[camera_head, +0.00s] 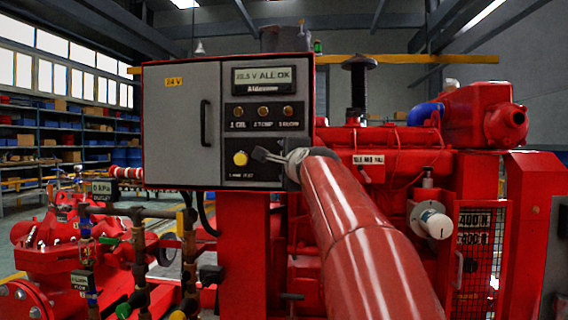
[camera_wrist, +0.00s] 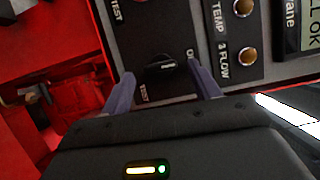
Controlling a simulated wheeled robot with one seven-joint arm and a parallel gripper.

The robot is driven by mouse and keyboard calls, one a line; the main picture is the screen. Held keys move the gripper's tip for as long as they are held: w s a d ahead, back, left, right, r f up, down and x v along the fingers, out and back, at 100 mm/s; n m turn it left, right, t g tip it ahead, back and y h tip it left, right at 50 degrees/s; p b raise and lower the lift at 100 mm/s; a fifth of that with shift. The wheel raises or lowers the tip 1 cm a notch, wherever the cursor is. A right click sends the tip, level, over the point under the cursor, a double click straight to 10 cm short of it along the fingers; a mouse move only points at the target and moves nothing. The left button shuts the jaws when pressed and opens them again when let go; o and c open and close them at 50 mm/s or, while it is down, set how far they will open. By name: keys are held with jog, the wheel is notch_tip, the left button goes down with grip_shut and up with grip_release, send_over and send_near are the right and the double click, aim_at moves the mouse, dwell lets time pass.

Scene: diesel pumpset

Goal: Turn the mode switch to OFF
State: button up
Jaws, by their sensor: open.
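The mode switch is a small black rotary knob (camera_wrist: 162,67) on the dark lower plate of the control panel, seen in the wrist view. A pale mark shows on its right side, toward a label starting with "O" that is partly covered by a finger. A "TEST" label is below the knob. My gripper (camera_wrist: 163,88) is open, with one finger on each side of the knob in the picture; contact cannot be told. In the head view my gripper (camera_head: 266,155) is at the panel's lower right, and it and my arm hide the switch.
The grey control cabinet (camera_head: 181,130) has a display (camera_head: 263,77), several amber lamps (camera_head: 263,111) and a yellow button (camera_head: 240,158) left of my gripper. A red engine (camera_head: 400,150) stands to the right, with a white cylinder (camera_head: 435,222). Red pump piping (camera_head: 60,240) is at lower left.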

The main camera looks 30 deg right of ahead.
jog(key=v, duration=0.6)
jog(key=shift+b, duration=0.3)
